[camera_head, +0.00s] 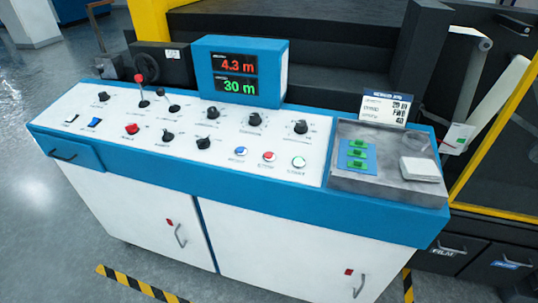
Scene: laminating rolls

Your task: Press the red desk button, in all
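A blue and white control desk (85,112) fills the middle of the head view, with a sloped white panel on top. Another red control (131,129), a rocker or knob, sits at the panel's left. A lever with a red ball (139,78) stands upright behind it. I cannot tell whether any button is pressed in. My gripper is not in view.
A display (238,72) reads 4.3 m in red and 30 m in green. Several black knobs stand on the panel. A grey tray (345,183) at the right holds green pieces on a blue card and a white block. A yellow frame (492,125) and rollers stand further right.

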